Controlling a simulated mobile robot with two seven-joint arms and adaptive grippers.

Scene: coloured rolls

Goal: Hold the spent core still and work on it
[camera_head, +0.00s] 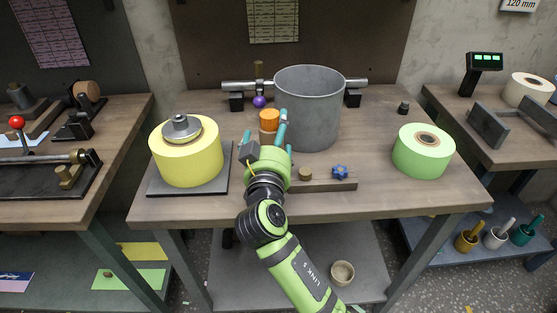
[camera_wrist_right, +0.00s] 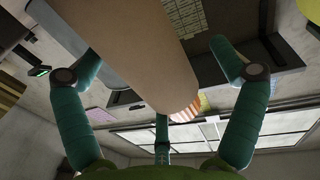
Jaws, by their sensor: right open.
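In the right wrist view a plain tan tube (camera_wrist_right: 140,50), which looks like the spent core, runs between the spread fingers of my right gripper (camera_wrist_right: 160,75). Gaps show between it and the two side fingers; a third finger is near its end. In the head view my right gripper (camera_head: 270,140) is over the middle of the table, left of the grey bin. A short orange cylinder (camera_head: 269,115) with a paler part below shows just beyond the fingers. Whether it belongs to the tan tube I cannot tell. My left gripper is out of view.
A yellow roll (camera_head: 187,160) with a metal cap stands at left on a dark plate (camera_head: 170,189). The grey bin (camera_head: 309,115) stands close right of my gripper. A green roll (camera_head: 423,155) is at right. A blue knob (camera_head: 340,172) sits in front. Free wood lies before the green roll.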

